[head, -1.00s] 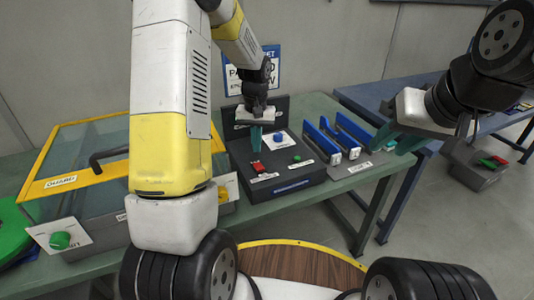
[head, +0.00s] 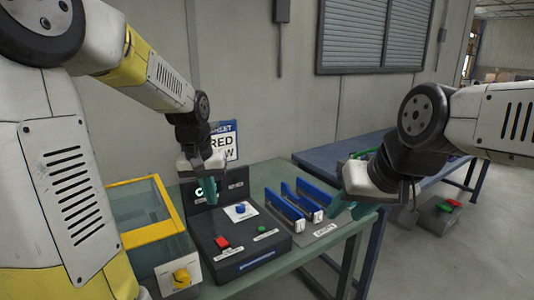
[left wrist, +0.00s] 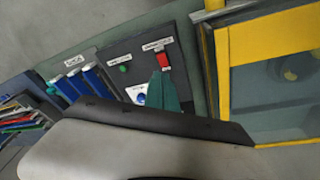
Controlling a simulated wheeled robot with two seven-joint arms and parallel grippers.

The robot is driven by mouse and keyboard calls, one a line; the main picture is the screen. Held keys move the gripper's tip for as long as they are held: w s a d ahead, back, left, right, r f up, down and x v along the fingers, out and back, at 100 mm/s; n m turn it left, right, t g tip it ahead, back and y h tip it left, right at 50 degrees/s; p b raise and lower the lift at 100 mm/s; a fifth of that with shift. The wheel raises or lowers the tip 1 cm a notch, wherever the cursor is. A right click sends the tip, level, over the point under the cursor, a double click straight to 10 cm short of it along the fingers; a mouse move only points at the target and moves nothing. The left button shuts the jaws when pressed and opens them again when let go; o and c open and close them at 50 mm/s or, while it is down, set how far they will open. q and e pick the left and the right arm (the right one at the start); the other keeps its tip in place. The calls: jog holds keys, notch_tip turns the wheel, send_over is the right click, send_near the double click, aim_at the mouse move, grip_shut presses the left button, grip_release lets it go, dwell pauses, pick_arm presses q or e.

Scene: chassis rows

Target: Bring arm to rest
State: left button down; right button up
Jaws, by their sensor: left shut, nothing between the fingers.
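My left gripper (head: 210,193) is shut and empty. Its teal fingers point down over the back left of a dark control box (head: 255,262), in front of its upright display panel (head: 236,186). The fingers also show in the left wrist view (left wrist: 165,92), between the box's red button (left wrist: 163,60) and blue knob (left wrist: 140,97). Contact with the box cannot be told. My right gripper (head: 352,207) hangs at the right, near the table's right edge. Its teal fingers look apart, with nothing seen between them.
A blue table (head: 325,158) stands behind. A grey button box (head: 437,215) is at right. Floor at lower right is clear.

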pick_arm(q)
jog(key=s+r+t, duration=0.2)
jog(key=s+r, duration=0.1)
jog(key=s, duration=0.5)
jog(key=s+d+r+m+t+h, duration=0.1)
jog(key=s+r, duration=0.3)
jog(key=s, duration=0.4)
jog(key=shift+s+d+r+t, duration=0.25)
jog(key=shift+s+d+t, duration=0.1)
jog(key=shift+t, duration=0.15)
jog(key=shift+a, duration=0.15)
